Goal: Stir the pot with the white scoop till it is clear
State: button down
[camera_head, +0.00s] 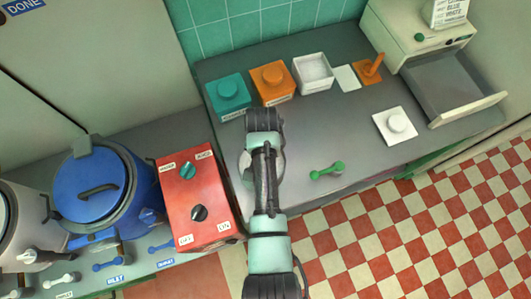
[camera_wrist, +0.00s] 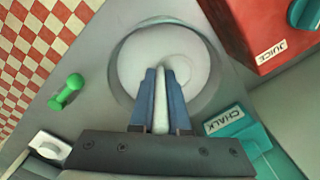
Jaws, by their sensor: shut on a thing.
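In the wrist view my gripper (camera_wrist: 163,72) has its two blue fingers shut on the upright handle of the white scoop (camera_wrist: 160,108). The scoop points into the round pot (camera_wrist: 121,62) sunk in the grey counter. The pot's contents (camera_wrist: 150,45) look pale and whitish-grey. A slightly paler round patch shows near the scoop's far end; I cannot tell whether it is the scoop's bowl. In the head view my arm covers the gripper, the scoop and most of the pot, whose edge (camera_head: 246,163) shows left of the arm.
A red knob box (camera_head: 190,215) and blue kettle (camera_head: 105,185) stand left. A teal chalk box (camera_head: 228,99), orange box (camera_head: 272,86) and open white box (camera_head: 314,72) line the back. A green scoop (camera_head: 327,171) lies right, near the front edge. An open drawer (camera_head: 450,85) stands far right.

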jog(key=shift+s+a+p, duration=0.3)
jog(key=shift+s, duration=0.25)
jog(key=shift+w+d+b, duration=0.3)
jog(key=shift+w, duration=0.35)
jog(key=shift+w+d+b, duration=0.25)
jog(key=shift+w+d, duration=0.05)
jog(key=shift+w, duration=0.3)
jog(key=shift+s+a+r+p, duration=0.1)
jog(key=shift+s+a+p, duration=0.25)
jog(key=shift+s+p, duration=0.3)
jog(key=shift+s+a+p, duration=0.3)
jog(key=shift+s+p, duration=0.2)
jog(key=shift+s, duration=0.15)
jog(key=w, duration=0.1)
jog(key=w+d+b, duration=0.1)
jog(key=shift+w+d, duration=0.2)
jog(key=shift+w, duration=0.1)
jog(key=shift+s+a+p, duration=0.3)
jog(key=shift+s+p, duration=0.2)
jog(key=shift+s+a+p, duration=0.4)
jog(key=shift+s+p, duration=0.2)
jog(key=shift+s, duration=0.2)
jog(key=d, duration=0.1)
jog(key=s+d+p, duration=0.1)
jog(key=shift+s+d, duration=0.2)
jog(key=shift+d, duration=0.1)
dwell(0.4)
